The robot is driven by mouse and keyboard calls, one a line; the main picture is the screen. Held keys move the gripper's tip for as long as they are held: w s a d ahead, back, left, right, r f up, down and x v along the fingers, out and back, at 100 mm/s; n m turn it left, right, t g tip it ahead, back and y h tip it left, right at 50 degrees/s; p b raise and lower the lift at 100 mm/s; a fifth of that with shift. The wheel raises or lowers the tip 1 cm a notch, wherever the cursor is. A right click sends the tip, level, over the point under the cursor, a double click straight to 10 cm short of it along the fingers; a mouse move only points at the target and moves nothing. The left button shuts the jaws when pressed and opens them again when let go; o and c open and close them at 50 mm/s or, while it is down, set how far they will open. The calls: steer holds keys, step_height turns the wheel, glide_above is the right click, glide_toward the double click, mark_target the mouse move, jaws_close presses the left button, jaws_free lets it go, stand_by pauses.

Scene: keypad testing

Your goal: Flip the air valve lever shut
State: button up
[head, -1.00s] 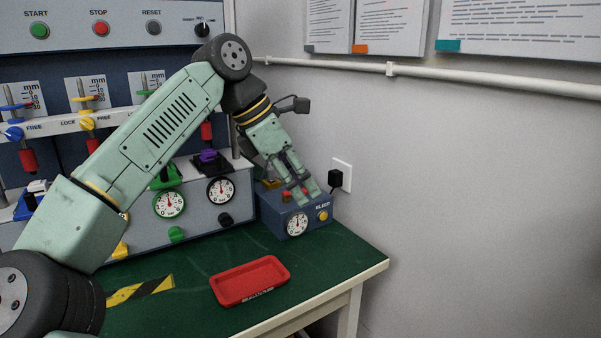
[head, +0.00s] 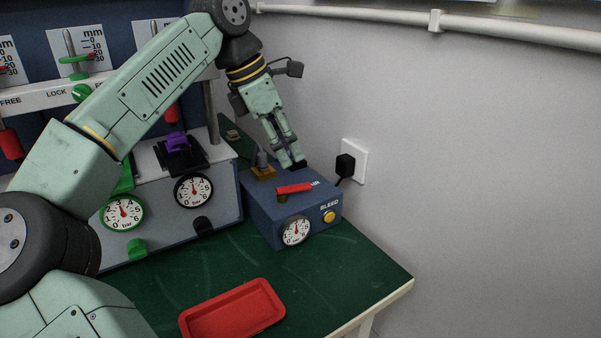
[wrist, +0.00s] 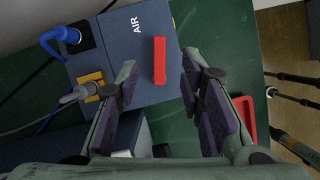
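The air valve lever (head: 294,188) is a red bar on top of the blue box (head: 262,205), beside the AIR lettering. In the head view it lies roughly left to right across the front of the top. My gripper (head: 292,165) is above the box, its fingertips behind the lever in the picture. In the wrist view the red lever (wrist: 159,60) shows between and beyond the fingers of my gripper (wrist: 158,80). The fingers are wide apart with nothing between the pads. I cannot tell their exact height above the box.
A black plug (head: 345,165) sits in the wall socket just right. A larger gauge panel (head: 225,205) stands left. A red tray (head: 232,312) lies in front on the green table.

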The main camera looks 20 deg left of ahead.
mark_target(305, 185)
steer(key=x, duration=0.8)
jaws_close()
stand_by(0.4)
